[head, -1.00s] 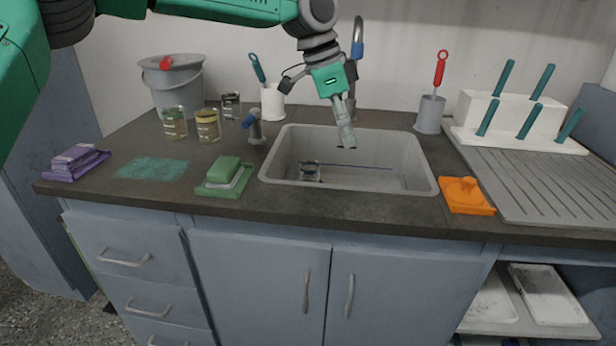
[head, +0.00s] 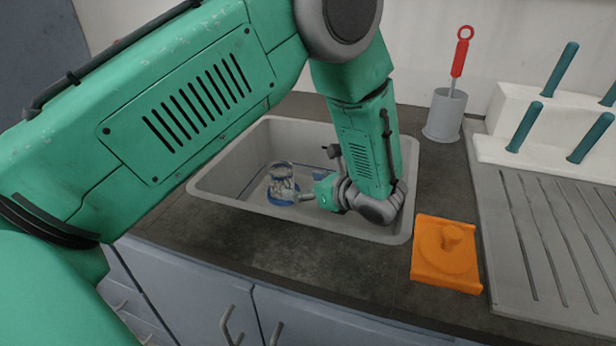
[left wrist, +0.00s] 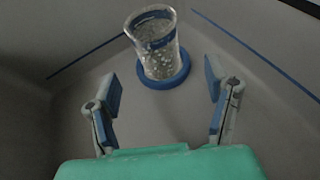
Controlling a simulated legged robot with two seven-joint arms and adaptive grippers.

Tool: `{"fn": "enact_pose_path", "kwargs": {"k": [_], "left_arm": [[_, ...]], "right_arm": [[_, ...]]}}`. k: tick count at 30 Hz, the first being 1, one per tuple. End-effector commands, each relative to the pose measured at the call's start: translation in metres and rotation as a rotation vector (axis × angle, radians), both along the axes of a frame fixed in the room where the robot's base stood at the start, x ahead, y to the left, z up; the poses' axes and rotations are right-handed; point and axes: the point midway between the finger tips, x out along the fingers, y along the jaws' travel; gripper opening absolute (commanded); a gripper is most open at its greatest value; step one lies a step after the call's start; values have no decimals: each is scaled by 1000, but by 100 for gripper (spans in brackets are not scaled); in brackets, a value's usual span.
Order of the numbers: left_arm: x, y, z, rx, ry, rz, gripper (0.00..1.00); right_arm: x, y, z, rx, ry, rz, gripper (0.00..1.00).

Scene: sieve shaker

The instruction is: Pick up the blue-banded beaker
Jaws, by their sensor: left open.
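The blue-banded beaker (head: 282,183) is clear glass with a blue ring around its base. It stands in the grey sink (head: 227,180). In the left wrist view the beaker (left wrist: 156,45) is upright, ahead of the open fingers. My left gripper (left wrist: 163,88) is open and empty, its two blue-padded fingers spread on either side of the line to the beaker. In the head view my left gripper (head: 305,192) is low in the sink, just right of the beaker; its fingers are partly hidden by the wrist. My right gripper is not in view.
An orange pad with a knob (head: 447,252) lies right of the sink. A grey holder (head: 444,115) with a red-handled tool stands behind it. A white block (head: 490,146) with teal handles and a ribbed drainboard (head: 540,230) fill the right. Sink walls surround the gripper.

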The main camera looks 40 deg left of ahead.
Motion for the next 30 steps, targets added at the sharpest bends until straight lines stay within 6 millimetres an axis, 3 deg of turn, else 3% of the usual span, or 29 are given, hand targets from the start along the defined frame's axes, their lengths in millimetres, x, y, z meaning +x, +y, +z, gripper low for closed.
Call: {"fn": "enact_pose_path", "kwargs": {"k": [6,15,26,30], "left_arm": [[2,32,-15,-4,4,0,71],[9,59,-25,4,3,2,71],[11,71,-27,4,3,-2,71],[11,74,-29,0,4,-1,25]], "right_arm": [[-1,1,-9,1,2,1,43],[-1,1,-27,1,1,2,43],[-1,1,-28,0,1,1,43],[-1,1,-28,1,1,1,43]]}}
